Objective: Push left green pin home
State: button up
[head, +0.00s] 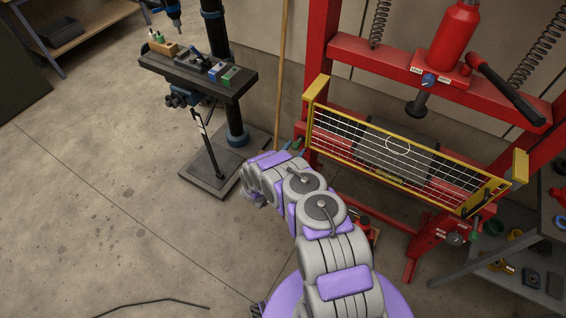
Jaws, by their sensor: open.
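A small green part (296,144), which looks like the left green pin, shows at the left upright of the red press (318,75). It is partly hidden behind my arm, and I cannot tell how far in it sits. My gripper (249,198) is at the far end of my purple and grey arm, below and left of that part and apart from it. It is open, small in view, and seems empty. A yellow-framed mesh guard (390,180) spans the front of the press.
A drill press table (195,72) with small blocks stands left of the press, its base (222,165) close to my gripper. A wooden pole (283,70) leans between them. A shelf of parts (530,250) stands at right. The floor at left is mostly clear.

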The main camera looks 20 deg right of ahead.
jog(key=p+v, duration=0.4)
jog(key=v, duration=1.3)
jog(key=shift+w+a+p, duration=0.2)
jog(key=shift+a+p, duration=0.1)
jog(key=shift+p, duration=0.05)
jog(key=shift+d, duration=0.15)
